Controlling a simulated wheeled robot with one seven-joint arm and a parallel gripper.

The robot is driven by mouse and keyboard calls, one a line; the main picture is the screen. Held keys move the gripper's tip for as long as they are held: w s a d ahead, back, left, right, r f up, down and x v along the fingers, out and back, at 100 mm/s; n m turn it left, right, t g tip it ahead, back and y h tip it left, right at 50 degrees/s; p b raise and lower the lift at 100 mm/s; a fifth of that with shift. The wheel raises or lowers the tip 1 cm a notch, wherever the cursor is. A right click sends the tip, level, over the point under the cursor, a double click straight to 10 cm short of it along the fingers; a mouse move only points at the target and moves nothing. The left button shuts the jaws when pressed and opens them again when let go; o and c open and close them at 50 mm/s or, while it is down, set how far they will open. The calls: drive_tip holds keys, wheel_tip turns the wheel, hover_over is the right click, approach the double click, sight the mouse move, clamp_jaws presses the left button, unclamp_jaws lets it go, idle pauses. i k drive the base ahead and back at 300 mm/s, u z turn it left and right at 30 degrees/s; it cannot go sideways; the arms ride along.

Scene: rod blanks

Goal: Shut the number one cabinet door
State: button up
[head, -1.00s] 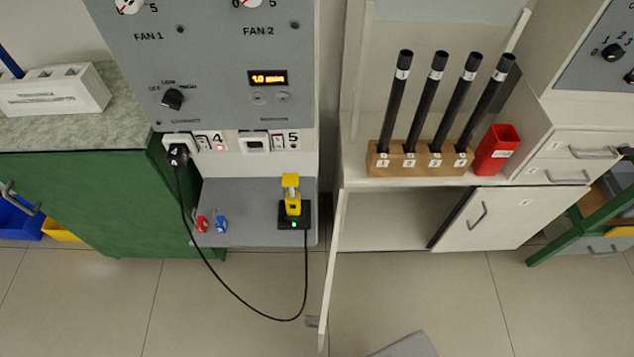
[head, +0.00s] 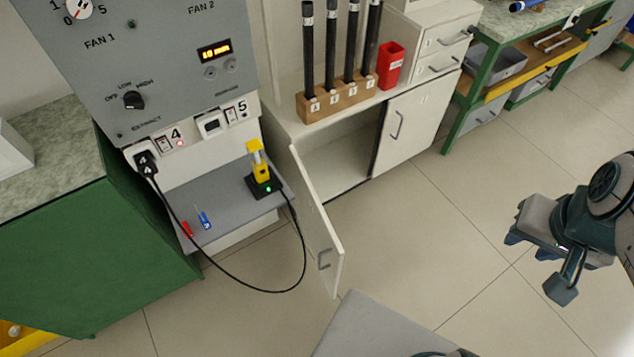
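The white cabinet (head: 284,121) has its left door (head: 316,225) swung wide open, with the handle (head: 324,259) near its free edge. No number can be read on this door. The right door (head: 411,120) is shut and carries a small label too small to read. Inside the open half, the bare compartment (head: 335,165) shows. My gripper (head: 537,262) is at the right of the head view, over the floor and well away from the open door. Its fingers look apart, with nothing between them.
A wooden block (head: 352,97) with several black rods and a red cup (head: 391,66) stand on the cabinet top. A black cable (head: 240,287) hangs from the fan panel's shelf (head: 225,190), close to the open door. The tiled floor (head: 450,220) right of the door is clear.

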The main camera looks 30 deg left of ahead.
sight(327, 251)
drive_tip(key=u, duration=1.6)
drive_tip(key=i, duration=0.5)
drive_tip(key=k, duration=1.3)
drive_tip(key=u, duration=0.25)
drive_tip(key=i, duration=0.85)
drive_tip(key=z, duration=0.35)
